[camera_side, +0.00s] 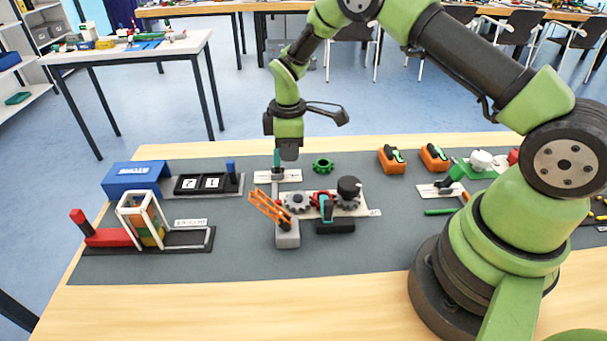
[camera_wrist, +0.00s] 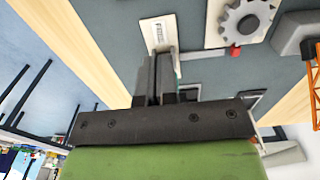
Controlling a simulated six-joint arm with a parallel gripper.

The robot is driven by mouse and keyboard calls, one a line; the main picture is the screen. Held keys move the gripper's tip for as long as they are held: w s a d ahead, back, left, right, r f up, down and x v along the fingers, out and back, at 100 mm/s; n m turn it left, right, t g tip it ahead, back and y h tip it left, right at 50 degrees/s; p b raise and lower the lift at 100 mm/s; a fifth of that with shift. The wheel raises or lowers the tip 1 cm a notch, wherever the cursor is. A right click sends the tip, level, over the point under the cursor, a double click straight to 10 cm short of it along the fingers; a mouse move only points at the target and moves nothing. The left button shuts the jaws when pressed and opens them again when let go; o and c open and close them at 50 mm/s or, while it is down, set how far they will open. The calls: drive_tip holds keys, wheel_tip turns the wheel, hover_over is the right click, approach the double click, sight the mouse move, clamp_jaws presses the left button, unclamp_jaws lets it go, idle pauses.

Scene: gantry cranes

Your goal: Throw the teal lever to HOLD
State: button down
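The teal lever (camera_side: 277,158) stands roughly upright on a small white labelled plate (camera_side: 292,177) on the grey mat. My gripper (camera_side: 289,155) points down just right of the lever's upper part in the side view. In the wrist view, the fingers (camera_wrist: 157,68) are close together, with nothing visible held between them. A thin teal sliver (camera_wrist: 178,66), likely the lever, shows just right of them. The labelled plate (camera_wrist: 157,28) lies beyond the fingertips. Its lettering is too small to read. Most of the lever is hidden behind the fingers in the wrist view.
A green gear (camera_side: 323,165) lies right of the plate. A gear board (camera_side: 374,212) with grey gears and a teal-and-red part stands in front. An orange crane arm (camera_side: 270,208) rises nearby. A black tile tray (camera_side: 187,184) and blue box (camera_side: 134,178) stand left.

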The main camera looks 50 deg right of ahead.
drive_tip(key=shift+s+d+f, duration=0.15)
drive_tip(key=shift+s+d, duration=0.25)
drive_tip(key=shift+s, duration=0.15)
wheel_tip(320, 180, up, 7)
idle(0.4)
idle(0.3)
drive_tip(key=s+a+r+m+t, duration=0.25)
drive_tip(key=s+r, duration=0.25)
drive_tip(key=r, duration=0.3)
drive_tip(key=s+a+r+m+t, duration=0.1)
drive_tip(key=s+r+m, duration=0.3)
drive_tip(key=r, duration=0.5)
drive_tip(key=s+a+r+m+t+y, duration=0.1)
drive_tip(key=s+m+t, duration=0.1)
drive_tip(key=s, duration=0.5)
drive_tip(key=s+a+r+m+t+y, duration=0.1)
drive_tip(key=s+r+m, duration=0.1)
drive_tip(key=s+m, duration=0.2)
drive_tip(key=s, duration=0.3)
drive_tip(key=shift+s+a+t, duration=0.35)
drive_tip(key=shift+s, duration=0.05)
